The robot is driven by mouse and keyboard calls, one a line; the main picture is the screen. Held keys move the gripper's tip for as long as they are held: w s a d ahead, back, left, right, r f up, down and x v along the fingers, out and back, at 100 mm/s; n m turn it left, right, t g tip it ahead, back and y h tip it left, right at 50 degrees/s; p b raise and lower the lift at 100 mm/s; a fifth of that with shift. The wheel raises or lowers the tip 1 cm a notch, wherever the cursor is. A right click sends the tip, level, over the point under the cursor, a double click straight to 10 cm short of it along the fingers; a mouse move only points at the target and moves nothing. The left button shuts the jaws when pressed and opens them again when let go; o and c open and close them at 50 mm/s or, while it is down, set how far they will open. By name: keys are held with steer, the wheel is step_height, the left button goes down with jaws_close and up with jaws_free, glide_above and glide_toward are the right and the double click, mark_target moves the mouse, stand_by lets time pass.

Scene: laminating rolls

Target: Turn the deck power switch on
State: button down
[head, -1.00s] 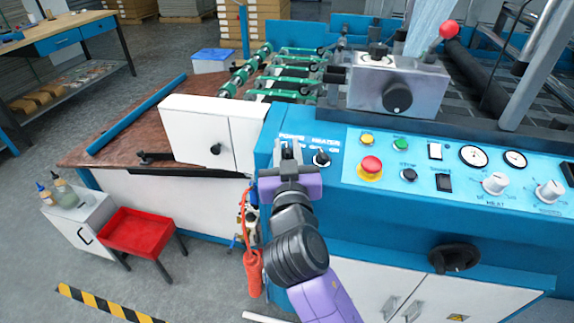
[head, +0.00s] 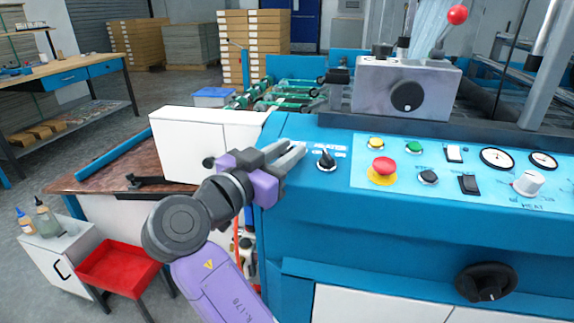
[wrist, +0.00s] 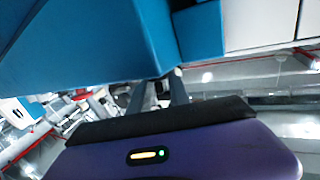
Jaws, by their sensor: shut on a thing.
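My gripper (head: 297,153) is at the left end of the blue machine deck (head: 350,225), its fingers pointing right and closed on the deck power switch. The fingers hide the switch, so its setting cannot be read. A second black knob (head: 326,160), the heater switch, stands just right of the fingertips, apart from them. In the wrist view my fingers (wrist: 160,90) reach to the blue housing (wrist: 80,50), and the switch does not show.
The control panel (head: 400,200) to the right carries a red emergency button (head: 383,167), other buttons and dials. A white box (head: 190,140) stands behind my wrist.

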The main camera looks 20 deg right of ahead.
steer(key=shift+f+m+g+h+b, duration=0.1)
steer(key=shift+m+g+h+b, duration=0.35)
steer(key=shift+m+g, duration=0.35)
steer(key=shift+g, duration=0.3)
steer(key=c, duration=1.5)
jaws_free()
steer(key=shift+p+v, duration=0.3)
steer(key=shift+v, duration=3.55)
steer(key=shift+w, duration=0.1)
